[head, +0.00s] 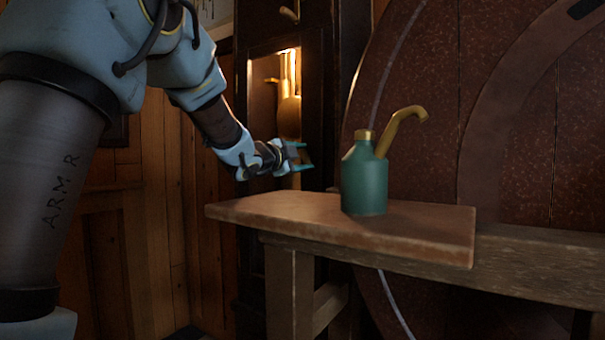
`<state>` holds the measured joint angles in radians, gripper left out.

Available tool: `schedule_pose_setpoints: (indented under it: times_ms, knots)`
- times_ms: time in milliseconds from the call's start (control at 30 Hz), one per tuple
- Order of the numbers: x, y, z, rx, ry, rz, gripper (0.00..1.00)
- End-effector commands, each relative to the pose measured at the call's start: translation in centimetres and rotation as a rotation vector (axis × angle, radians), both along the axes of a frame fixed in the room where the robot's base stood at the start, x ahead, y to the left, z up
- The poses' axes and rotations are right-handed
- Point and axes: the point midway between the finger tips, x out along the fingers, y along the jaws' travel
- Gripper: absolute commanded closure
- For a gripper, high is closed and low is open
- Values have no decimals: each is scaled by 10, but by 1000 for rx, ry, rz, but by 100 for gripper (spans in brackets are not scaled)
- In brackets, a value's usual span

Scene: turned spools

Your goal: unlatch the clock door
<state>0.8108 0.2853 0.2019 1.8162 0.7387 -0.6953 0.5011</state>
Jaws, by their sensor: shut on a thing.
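The clock (316,82) is a tall dark case left of the middle in the head view. Its door has a lit opening, with a brass pendulum (289,116) showing inside. My gripper (305,158), with teal fingers, is in front of the lower right part of this opening, at the door's edge. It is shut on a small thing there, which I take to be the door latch. The fingers hide most of it, so its position cannot be told. The door looks closed against the case.
A wooden bench (350,232) stands in front and to the right of the clock. A green oil can (364,180) with a brass spout stands on it, close to my gripper's right. A large dark red wheel (500,120) fills the right background.

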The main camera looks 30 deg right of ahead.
Motion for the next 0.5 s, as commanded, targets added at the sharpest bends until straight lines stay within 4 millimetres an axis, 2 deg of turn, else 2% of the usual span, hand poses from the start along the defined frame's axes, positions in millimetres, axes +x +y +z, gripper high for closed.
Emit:
schedule_pose_setpoints:
  times_ms: [33,500]
  knots:
    - [0,0,-6,19,-39,0,96]
    - [-1,0,-4,167,-303,0,96]
